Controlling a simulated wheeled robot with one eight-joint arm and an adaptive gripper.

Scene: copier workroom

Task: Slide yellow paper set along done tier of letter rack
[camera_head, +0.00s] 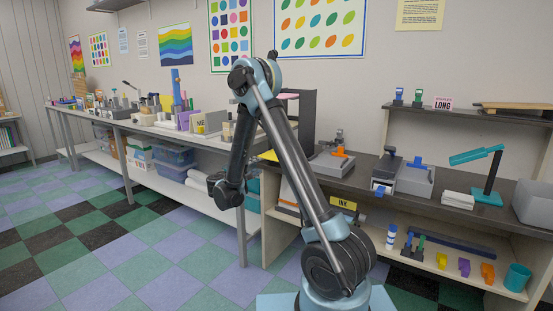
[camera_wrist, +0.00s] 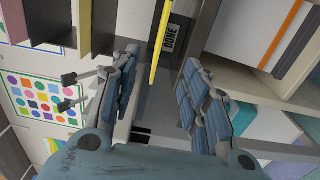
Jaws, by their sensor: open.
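The yellow paper set (camera_wrist: 160,42) shows as a thin bright edge in the wrist view, beside the dark DONE label (camera_wrist: 172,38). The letter rack (camera_head: 308,118) is dark grey and stands on the counter in the head view, partly hidden by my arm. A patch of yellow (camera_head: 268,156) shows low at its left side. My gripper (camera_wrist: 162,56) is open, with its two fingers well apart. The yellow edge runs between the fingertips in the picture, nearer the left one. I see no contact, and cannot tell the depth. The head view does not show the fingers clearly.
Pink sheets (camera_head: 288,96) lie at the rack's top. Staplers and punches (camera_head: 333,160) stand on the counter to its right. In the wrist view, a white folder with an orange stripe (camera_wrist: 288,32) is at upper right.

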